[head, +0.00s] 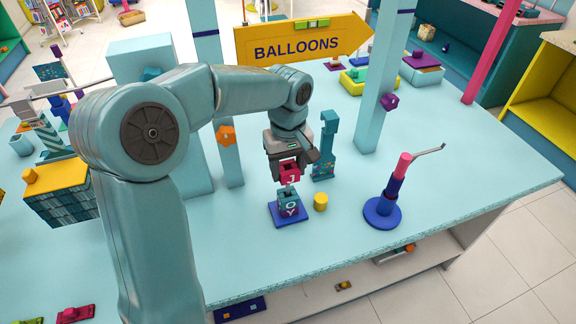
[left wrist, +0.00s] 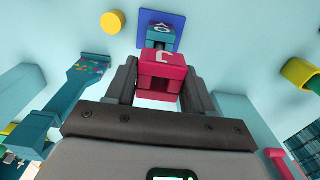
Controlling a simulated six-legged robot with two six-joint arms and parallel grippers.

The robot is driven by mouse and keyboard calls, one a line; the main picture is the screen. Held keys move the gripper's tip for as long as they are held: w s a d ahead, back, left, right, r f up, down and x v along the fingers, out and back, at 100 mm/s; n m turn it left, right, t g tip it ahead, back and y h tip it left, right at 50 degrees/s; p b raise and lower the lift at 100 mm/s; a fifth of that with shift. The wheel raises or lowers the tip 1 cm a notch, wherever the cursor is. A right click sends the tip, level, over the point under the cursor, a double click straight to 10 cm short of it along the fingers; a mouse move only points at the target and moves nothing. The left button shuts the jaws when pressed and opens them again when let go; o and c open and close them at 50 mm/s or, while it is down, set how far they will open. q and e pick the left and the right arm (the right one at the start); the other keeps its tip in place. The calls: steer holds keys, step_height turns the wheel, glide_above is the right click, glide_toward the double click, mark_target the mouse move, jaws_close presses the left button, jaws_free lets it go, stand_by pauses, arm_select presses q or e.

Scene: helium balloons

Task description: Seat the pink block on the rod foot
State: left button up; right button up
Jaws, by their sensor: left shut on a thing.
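The pink block (head: 290,173), with a white letter on its face, is held between the fingers of my left gripper (head: 289,166). It also shows in the left wrist view (left wrist: 162,70), gripped on both sides. Directly below it are teal lettered blocks (head: 289,204) on a flat blue square foot (head: 274,217). The teal blocks show beyond the pink block in the left wrist view (left wrist: 160,37). No bare rod shows. My right gripper is in neither view.
A yellow cylinder (head: 320,202) stands just right of the foot. A teal patterned stand (head: 325,150) rises behind it. A blue, purple and pink post (head: 394,190) with a grey arm stands at the right. Pale pillars and the BALLOONS sign (head: 300,45) are behind. The front table is clear.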

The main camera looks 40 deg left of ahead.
mark_target(288, 186)
arm_select(q)
steer(key=shift+f+b, duration=2.55)
steer(key=shift+f, duration=0.75)
steer(key=o, duration=1.2)
steer(key=shift+c, duration=0.2)
steer(key=shift+r, duration=0.1)
step_height(288, 186, up, 16)
steer(key=p, duration=0.1)
steer(key=shift+r+p, duration=0.15)
steer(key=shift+p, duration=0.15)
